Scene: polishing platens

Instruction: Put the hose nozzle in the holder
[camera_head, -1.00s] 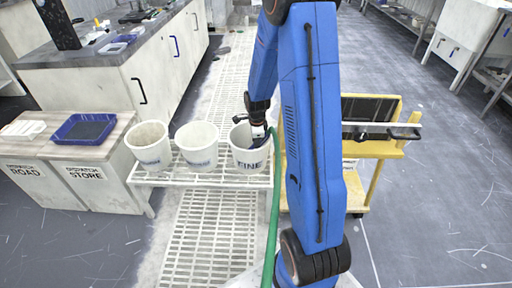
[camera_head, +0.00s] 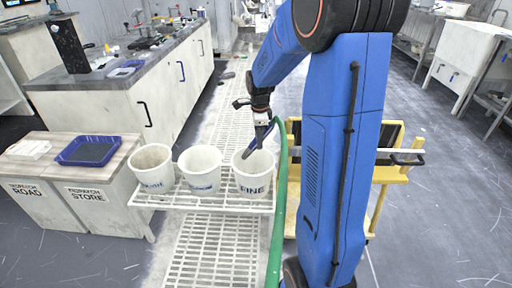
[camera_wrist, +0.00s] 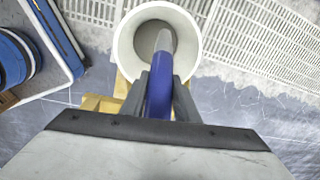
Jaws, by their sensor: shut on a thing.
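My gripper (camera_head: 263,118) is above the white bucket marked FINE (camera_head: 252,187). In the wrist view its two dark fingers (camera_wrist: 160,92) are shut on a blue nozzle with a grey end (camera_wrist: 164,43). The nozzle's grey end points at the mouth of a white bucket (camera_wrist: 190,38); I cannot tell how deep it reaches. A green hose (camera_head: 279,210) rises beside the FINE bucket and curves over towards the gripper. A grey bar with a looped end (camera_head: 408,158) at the yellow cart may be the holder; I cannot tell surely.
Two more white buckets (camera_head: 152,170) (camera_head: 200,171) share the white slatted shelf (camera_head: 222,203). A blue tray (camera_head: 88,150) lies on the cabinet at left. The yellow cart (camera_head: 380,195) stands behind my arm. Open floor lies at right.

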